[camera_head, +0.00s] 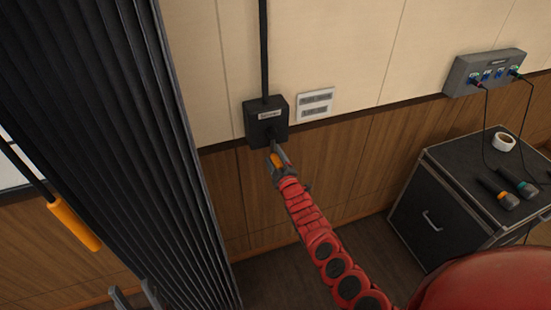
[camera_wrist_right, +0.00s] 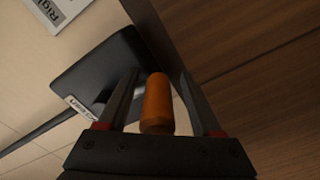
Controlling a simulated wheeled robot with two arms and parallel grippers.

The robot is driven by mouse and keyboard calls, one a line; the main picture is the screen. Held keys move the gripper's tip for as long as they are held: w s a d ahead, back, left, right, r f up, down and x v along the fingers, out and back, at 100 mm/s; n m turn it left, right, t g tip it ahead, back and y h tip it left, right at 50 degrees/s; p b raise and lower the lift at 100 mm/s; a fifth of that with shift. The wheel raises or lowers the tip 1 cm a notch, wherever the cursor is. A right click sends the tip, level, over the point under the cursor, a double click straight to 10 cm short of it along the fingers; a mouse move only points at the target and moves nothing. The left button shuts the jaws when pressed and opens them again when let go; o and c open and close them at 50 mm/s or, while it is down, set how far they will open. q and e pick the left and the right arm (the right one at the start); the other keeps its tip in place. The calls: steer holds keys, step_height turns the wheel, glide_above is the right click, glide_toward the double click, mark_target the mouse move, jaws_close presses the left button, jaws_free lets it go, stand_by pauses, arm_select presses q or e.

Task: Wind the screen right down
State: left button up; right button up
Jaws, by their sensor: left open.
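A black box (camera_head: 266,120) with a small label is fixed to the wall, with a black conduit running up from it; it also fills the upper middle of the right wrist view (camera_wrist_right: 105,75). An orange crank grip (camera_wrist_right: 157,104) stands between the fingers of my right gripper (camera_wrist_right: 162,85), with gaps visible at its sides. In the head view, my right gripper (camera_head: 277,152) is just below the box. My left gripper (camera_head: 135,297) is open and empty at the bottom left. A pale panel (camera_head: 8,168) with a dark lower border shows at the left edge, mostly hidden by the curtain.
A dark pleated curtain (camera_head: 110,120) fills the left side. In front of it hangs a black rod with an orange handle (camera_head: 75,224). A white label plate (camera_head: 315,104) is beside the box. A black case (camera_head: 440,215) carrying microphones and a tape roll stands right, below a socket panel (camera_head: 485,72).

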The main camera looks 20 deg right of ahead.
steer(key=shift+a+r, duration=0.15)
steer(key=shift+a, duration=0.1)
steer(key=shift+s+d+p, duration=0.1)
steer(key=shift+s+p, duration=0.1)
steer(key=shift+p, duration=0.15)
steer(key=s+p, duration=1)
steer(key=s, duration=0.7)
steer(key=shift+d, duration=0.45)
